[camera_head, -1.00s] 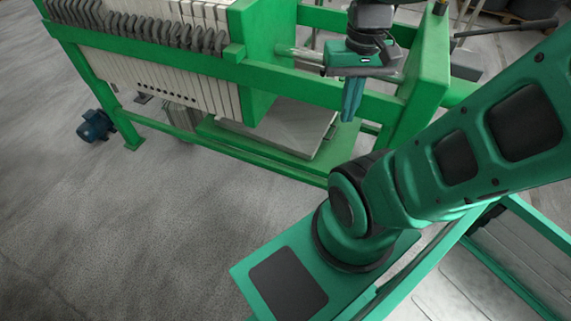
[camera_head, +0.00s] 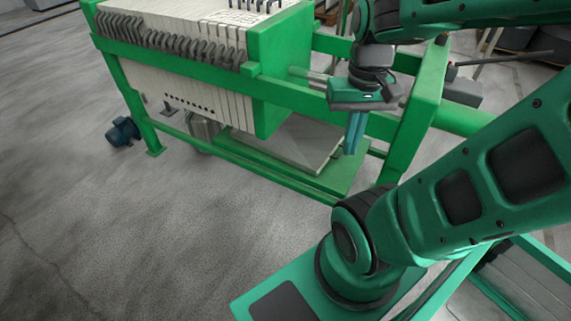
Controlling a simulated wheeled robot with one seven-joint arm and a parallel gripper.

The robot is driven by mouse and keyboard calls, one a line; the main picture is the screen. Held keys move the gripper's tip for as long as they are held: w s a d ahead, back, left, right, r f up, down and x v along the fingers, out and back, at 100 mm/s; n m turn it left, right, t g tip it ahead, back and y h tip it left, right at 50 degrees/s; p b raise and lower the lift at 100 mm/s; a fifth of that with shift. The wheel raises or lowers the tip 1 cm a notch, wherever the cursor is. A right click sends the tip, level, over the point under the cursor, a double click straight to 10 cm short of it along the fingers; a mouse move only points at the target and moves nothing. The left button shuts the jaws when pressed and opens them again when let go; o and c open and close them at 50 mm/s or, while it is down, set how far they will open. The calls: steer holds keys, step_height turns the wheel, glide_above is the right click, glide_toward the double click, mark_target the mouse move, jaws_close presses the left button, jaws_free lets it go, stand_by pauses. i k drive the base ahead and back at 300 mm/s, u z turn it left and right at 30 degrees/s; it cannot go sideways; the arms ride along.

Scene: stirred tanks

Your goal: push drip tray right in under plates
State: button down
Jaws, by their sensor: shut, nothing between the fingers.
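The drip tray (camera_head: 305,148) is a flat grey-white sheet on a green lower shelf of the filter press. Its left part runs in under the pack of white plates (camera_head: 190,88); its right part sticks out past the green end plate. My gripper (camera_head: 351,150) is shut and empty, with its teal fingers pointing down. The fingers are at the tray's right end, low and close to its edge. I cannot tell whether they touch it. The tray's far left end is hidden under the plates.
A green side rail (camera_head: 310,92) of the press passes in front of my wrist's level, and a green end post (camera_head: 415,105) stands to the right. A blue motor (camera_head: 122,132) lies at the left. The grey floor in front is clear.

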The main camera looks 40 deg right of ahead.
mark_target(306, 144)
steer(key=z, duration=0.1)
steer(key=i, duration=1)
steer(key=u, duration=0.1)
